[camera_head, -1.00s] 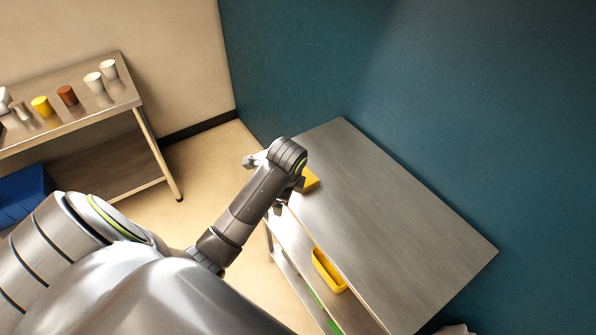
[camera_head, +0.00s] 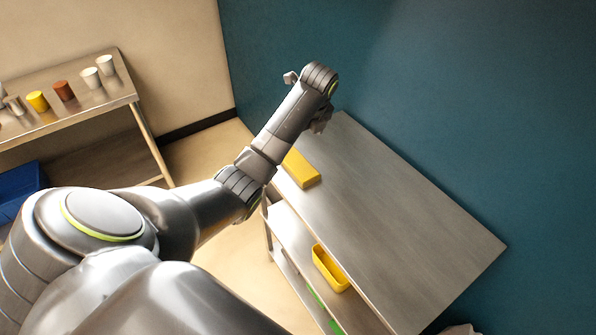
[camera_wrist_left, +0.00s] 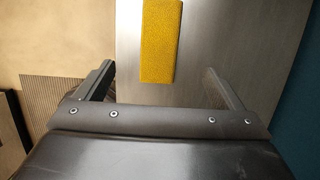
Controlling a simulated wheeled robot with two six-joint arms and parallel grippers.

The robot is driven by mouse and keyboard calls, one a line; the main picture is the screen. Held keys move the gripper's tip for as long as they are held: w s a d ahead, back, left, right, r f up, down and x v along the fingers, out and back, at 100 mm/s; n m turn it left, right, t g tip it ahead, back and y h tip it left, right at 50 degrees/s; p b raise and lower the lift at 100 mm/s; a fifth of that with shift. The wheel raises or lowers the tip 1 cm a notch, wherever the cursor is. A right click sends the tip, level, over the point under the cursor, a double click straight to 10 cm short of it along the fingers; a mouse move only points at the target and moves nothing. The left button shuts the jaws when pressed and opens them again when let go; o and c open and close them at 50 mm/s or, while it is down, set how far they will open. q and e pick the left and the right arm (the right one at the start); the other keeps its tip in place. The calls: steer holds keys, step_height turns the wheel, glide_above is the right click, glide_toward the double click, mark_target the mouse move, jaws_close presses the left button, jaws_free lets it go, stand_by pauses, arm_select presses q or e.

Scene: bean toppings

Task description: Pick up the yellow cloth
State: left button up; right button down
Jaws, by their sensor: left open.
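The yellow cloth (camera_head: 302,168) is a flat, block-like rectangle lying on the metal table (camera_head: 395,215) near its left edge. In the left wrist view the cloth (camera_wrist_left: 160,42) lies beyond the fingers, lined up between them. My left gripper (camera_head: 320,120) is above the far left corner of the table, apart from the cloth; its fingers are mostly hidden in the head view. In the left wrist view my left gripper (camera_wrist_left: 158,82) is open and empty, its fingers wide apart. My right gripper is not in view.
A yellow bin (camera_head: 330,268) sits on the shelf below the table's left side. A second table (camera_head: 75,115) at the left holds several cups. A blue crate (camera_head: 20,188) stands under it. A teal wall (camera_head: 480,110) runs along the table's far side. Most of the tabletop is clear.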

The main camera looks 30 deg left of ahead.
arm_select(q)
steer(key=p, duration=0.1)
glide_above(298, 162)
steer(key=d, duration=0.1)
steer(key=f, duration=0.6)
steer(key=shift+s, duration=0.35)
steer(key=x, duration=0.3)
steer(key=d+p+x, duration=0.1)
steer(key=shift+a+f, duration=0.15)
steer(key=shift+f, duration=0.35)
steer(key=shift+a+f, duration=0.15)
steer(key=shift+f, duration=0.45)
steer(key=c, duration=1.1)
step_height(298, 162, up, 10)
steer(key=shift+r+b, duration=0.1)
steer(key=shift+b, duration=0.3)
